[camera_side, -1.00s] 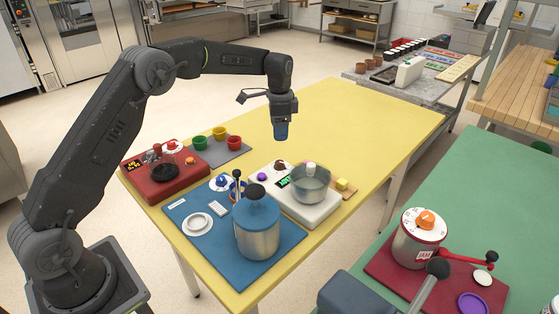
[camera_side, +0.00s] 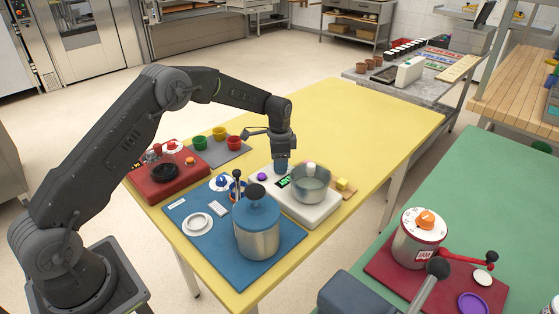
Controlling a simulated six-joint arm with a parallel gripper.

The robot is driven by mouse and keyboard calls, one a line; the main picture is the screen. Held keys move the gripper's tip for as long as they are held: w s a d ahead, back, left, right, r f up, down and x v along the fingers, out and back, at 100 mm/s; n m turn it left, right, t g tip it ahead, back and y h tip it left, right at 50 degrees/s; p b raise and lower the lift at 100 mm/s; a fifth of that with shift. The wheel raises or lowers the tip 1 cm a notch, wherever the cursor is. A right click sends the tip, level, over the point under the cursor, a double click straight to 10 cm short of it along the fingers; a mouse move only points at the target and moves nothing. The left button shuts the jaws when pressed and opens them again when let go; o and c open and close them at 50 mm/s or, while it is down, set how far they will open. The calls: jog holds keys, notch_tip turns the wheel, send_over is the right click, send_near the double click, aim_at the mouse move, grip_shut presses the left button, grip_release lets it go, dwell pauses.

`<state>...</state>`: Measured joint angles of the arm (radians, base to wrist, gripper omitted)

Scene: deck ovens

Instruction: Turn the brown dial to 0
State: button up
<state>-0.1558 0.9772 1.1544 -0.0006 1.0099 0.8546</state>
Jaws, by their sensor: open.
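The brown dial is on the white unit (camera_side: 318,214), beside its green-lit display (camera_side: 285,181). In this view my gripper (camera_side: 281,171) hides the dial, so its setting cannot be read. My gripper points straight down, with its tip at the dial's place near the unit's back edge. It is open; whether its fingers are around the dial or just above it cannot be told. A purple knob (camera_side: 262,177) is on the same unit, just left of my gripper. A glass pot with a lid (camera_side: 310,187) stands on the unit, to the right.
A red unit (camera_side: 150,190) and a grey mat with coloured cups (camera_side: 220,152) are to the left. The yellow table (camera_side: 360,125) is clear behind and to the right.

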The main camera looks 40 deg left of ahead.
jog(key=c, duration=0.9)
jog(key=shift+n, duration=0.3)
jog(key=n, duration=0.3)
jog(key=shift+n, duration=2.1)
jog(key=o, duration=0.9)
jog(key=shift+r, duration=0.1)
